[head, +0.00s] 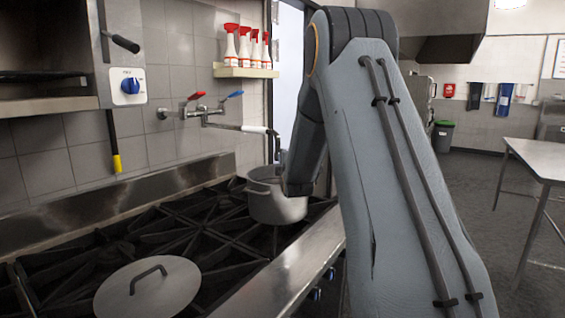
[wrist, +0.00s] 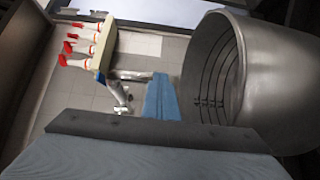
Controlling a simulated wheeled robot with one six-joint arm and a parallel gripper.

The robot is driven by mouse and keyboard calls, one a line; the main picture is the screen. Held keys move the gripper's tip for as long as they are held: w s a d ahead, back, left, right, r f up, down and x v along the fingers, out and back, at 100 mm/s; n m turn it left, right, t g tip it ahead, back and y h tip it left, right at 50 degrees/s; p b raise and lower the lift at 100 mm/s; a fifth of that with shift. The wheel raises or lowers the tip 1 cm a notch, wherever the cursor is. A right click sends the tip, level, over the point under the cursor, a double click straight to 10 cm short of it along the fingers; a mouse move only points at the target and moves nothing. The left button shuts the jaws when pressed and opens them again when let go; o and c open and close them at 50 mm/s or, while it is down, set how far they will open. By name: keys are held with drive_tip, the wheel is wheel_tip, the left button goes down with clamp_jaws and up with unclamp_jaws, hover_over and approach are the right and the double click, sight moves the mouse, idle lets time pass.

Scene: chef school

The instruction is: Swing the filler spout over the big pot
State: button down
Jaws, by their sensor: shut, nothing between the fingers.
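The filler spout (head: 228,127) is a metal tube with a white sleeve near its end. It runs from a wall tap with a red and a blue lever. In the head view its end appears above the big pot (head: 277,208), a grey pot on the stove; I cannot tell whether it is over the opening. The pot (wrist: 285,85) also shows large in the wrist view, open and seemingly empty. My gripper (wrist: 160,80) is shut and empty, beside the pot's mouth and in front of part of the spout. In the head view my arm hides most of it.
A loose lid (head: 150,288) lies on the stove grates (head: 190,235) at the front. A shelf (head: 245,72) with several red-topped bottles hangs above the tap. A steel table (head: 540,158) stands at the right, with open floor before it.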

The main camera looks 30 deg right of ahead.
drive_tip(key=shift+d+r, duration=0.35)
drive_tip(key=shift+d, duration=0.1)
drive_tip(key=d+b+v, duration=0.2)
drive_tip(key=v, duration=1.1)
drive_tip(key=shift+s+d+f+b, duration=0.3)
drive_tip(key=shift+s+b, duration=0.05)
drive_tip(key=shift+b, duration=0.05)
